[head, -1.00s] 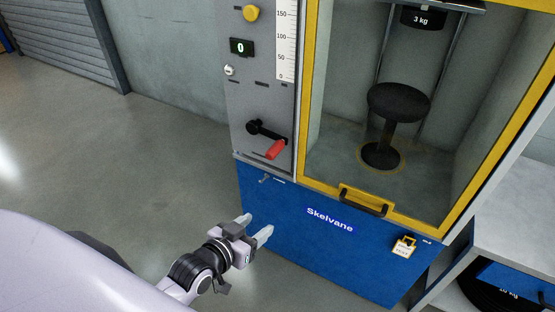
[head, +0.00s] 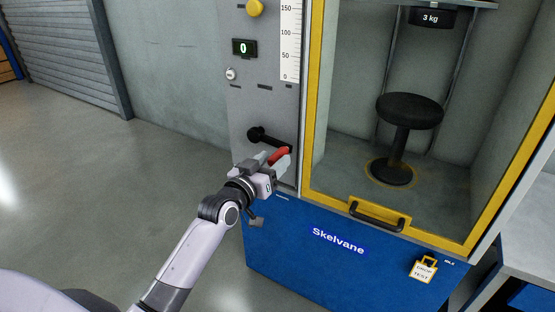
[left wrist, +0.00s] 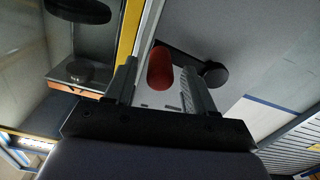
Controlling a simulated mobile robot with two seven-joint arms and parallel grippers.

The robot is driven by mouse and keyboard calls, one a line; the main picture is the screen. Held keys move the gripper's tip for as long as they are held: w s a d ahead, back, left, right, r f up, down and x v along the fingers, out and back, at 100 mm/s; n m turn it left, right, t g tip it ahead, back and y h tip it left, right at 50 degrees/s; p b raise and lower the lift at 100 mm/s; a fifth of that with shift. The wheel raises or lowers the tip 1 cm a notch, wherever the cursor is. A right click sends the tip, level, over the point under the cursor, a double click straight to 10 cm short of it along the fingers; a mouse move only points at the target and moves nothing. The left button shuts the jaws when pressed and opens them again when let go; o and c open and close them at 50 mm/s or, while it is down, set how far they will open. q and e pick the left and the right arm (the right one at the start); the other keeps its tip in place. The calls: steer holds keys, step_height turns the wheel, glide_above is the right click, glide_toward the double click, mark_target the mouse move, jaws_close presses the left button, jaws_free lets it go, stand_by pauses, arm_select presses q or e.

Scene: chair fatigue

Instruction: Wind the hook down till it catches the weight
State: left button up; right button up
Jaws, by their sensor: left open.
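The black crank (head: 256,135) with a red handle (head: 278,156) sits on the machine's grey panel. My left gripper (head: 276,162) is open at the red handle. In the left wrist view the red handle (left wrist: 160,68) shows between the spread fingers (left wrist: 157,82), and I cannot tell whether they touch it. The hook is not visible. My right gripper is not in view.
The panel has a yellow knob (head: 255,8), a display reading 0 (head: 244,48) and a white scale (head: 289,42). The yellow-framed door has a black handle (head: 377,215). A drop test tag (head: 424,270) hangs on the blue base. The floor at left is clear.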

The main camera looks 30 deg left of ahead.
arm_select(q)
steer(key=shift+w+d, duration=0.1)
steer(key=shift+w, duration=1.3)
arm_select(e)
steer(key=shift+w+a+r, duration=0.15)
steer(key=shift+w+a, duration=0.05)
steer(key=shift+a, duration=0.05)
